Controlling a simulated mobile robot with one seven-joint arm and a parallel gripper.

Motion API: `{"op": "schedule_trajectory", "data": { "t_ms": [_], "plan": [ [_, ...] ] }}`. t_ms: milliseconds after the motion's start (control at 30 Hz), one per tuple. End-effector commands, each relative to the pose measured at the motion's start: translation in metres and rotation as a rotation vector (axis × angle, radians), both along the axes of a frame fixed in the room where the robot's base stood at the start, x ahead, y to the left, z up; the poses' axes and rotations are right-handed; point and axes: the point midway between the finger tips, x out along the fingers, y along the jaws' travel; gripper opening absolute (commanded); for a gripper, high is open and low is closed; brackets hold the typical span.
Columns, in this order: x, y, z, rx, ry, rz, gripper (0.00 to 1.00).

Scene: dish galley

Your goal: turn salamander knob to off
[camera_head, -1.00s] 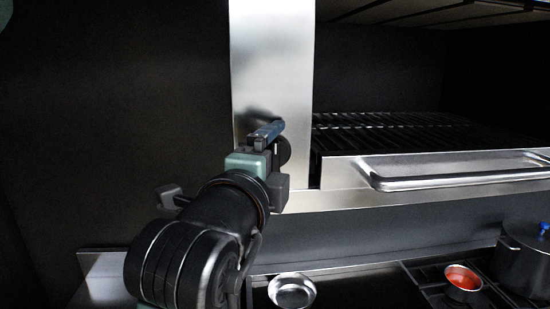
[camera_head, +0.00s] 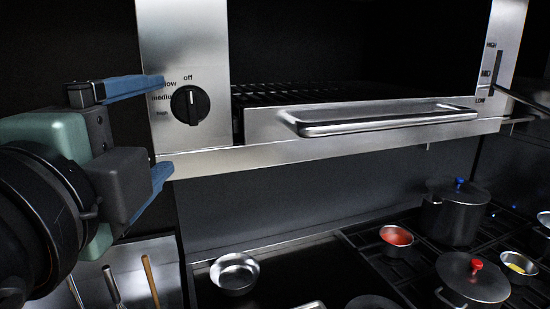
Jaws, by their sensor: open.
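The salamander knob (camera_head: 190,104) is a round black dial on the steel front panel (camera_head: 185,40) at the left of the salamander. Its white pointer line stands upright, toward the "off" mark (camera_head: 188,77) above it. Other labels, low, medium and high, run down its left side. My gripper (camera_head: 165,130) is at the left, with its two blue fingers spread wide, one above the other. It is empty. The fingers lie left of the knob in the picture and look apart from it.
The salamander's rack has a protruding bar handle (camera_head: 385,119) right of the knob. A lever (camera_head: 520,100) sticks out at the far right. Below, the stove holds a black pot (camera_head: 455,212), a lidded pan (camera_head: 472,280) and small bowls. Utensils (camera_head: 150,280) stand at lower left.

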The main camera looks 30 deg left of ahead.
Motion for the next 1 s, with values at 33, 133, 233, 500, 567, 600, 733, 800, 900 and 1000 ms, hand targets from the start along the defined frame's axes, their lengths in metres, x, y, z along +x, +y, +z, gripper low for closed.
{"op": "schedule_trajectory", "data": {
  "t_ms": [33, 133, 233, 500, 567, 600, 733, 800, 900, 1000],
  "plan": [
    [-0.003, -0.001, -0.003, 0.004, -0.002, 0.001, 0.94],
    [-0.007, -0.003, -0.002, 0.002, -0.002, 0.002, 0.94],
    [-0.009, -0.005, -0.002, 0.001, 0.000, 0.002, 0.94],
    [-0.010, -0.005, 0.000, 0.001, 0.000, 0.002, 0.94],
    [-0.010, -0.005, 0.000, 0.001, 0.000, 0.002, 0.94],
    [-0.010, -0.005, 0.000, 0.001, 0.000, 0.002, 0.94],
    [0.000, -0.015, 0.004, -0.045, -0.058, -0.031, 0.94],
    [0.013, -0.030, 0.010, -0.116, -0.147, -0.081, 0.94],
    [0.036, -0.062, 0.024, -0.285, -0.327, -0.194, 0.94],
    [0.054, -0.101, 0.039, -0.493, -0.521, -0.335, 0.94]
  ]
}}
